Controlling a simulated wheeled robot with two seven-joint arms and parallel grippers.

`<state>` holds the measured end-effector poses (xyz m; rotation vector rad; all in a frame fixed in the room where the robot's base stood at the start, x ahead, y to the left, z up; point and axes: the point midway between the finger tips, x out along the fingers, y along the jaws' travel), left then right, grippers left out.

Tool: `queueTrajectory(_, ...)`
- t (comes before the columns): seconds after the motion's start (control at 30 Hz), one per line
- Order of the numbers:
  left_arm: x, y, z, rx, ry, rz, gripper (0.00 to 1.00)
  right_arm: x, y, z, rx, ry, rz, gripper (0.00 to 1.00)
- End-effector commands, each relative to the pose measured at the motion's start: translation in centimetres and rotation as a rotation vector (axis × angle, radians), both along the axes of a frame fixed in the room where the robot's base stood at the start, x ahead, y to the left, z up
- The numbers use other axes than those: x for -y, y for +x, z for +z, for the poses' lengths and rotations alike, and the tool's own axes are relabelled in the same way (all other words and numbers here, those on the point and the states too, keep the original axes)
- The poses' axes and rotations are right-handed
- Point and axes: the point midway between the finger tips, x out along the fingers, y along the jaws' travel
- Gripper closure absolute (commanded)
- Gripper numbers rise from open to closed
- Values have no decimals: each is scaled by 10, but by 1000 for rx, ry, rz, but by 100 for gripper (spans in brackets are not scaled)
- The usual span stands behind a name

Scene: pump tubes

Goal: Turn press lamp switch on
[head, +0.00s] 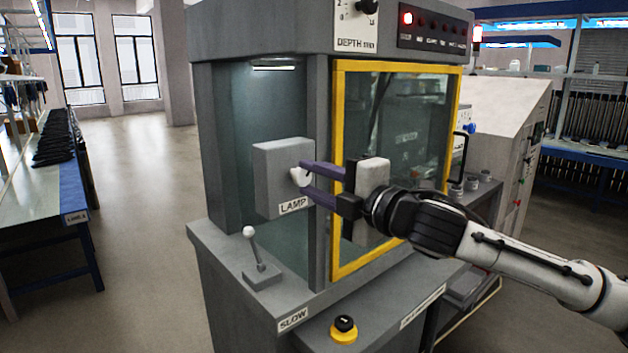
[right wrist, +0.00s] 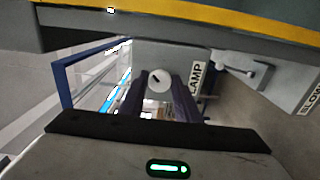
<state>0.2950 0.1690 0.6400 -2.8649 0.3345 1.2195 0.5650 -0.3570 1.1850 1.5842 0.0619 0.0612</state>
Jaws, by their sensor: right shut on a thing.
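The lamp switch is a pale round knob (head: 297,176) on a grey box (head: 272,165) with a LAMP label (head: 293,206), on the front of the press. My right gripper (head: 307,182) reaches in from the right, its purple fingers shut on the knob. In the right wrist view the knob (right wrist: 159,80) sits between the finger ends, with a short slanted dark mark on its face. The lamp strip (head: 273,67) under the press top looks bright white. My left gripper is not in view.
A yellow-framed window (head: 337,120) stands right beside the switch box. A lever with a white ball (head: 249,232) rises below it, above the SLOW label (head: 293,319). A black button on a yellow base (head: 344,329) is at the front. A red light (head: 407,18) glows on the top panel.

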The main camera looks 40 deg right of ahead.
Motion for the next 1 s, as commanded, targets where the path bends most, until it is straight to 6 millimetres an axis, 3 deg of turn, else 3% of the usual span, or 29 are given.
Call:
queueTrajectory(0.27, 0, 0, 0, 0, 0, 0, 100, 0, 0, 0, -1, 4, 0, 93)
queueTrajectory(0.3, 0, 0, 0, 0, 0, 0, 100, 0, 0, 0, -1, 4, 0, 69)
queueTrajectory(0.4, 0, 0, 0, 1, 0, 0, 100, 0, 0, 0, -1, 3, 0, 53)
queueTrajectory(0.77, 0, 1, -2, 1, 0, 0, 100, 1, -1, -1, -2, 1, -1, 53)
queueTrajectory(1.0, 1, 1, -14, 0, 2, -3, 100, 5, -14, -5, -4, 1, -7, 53)
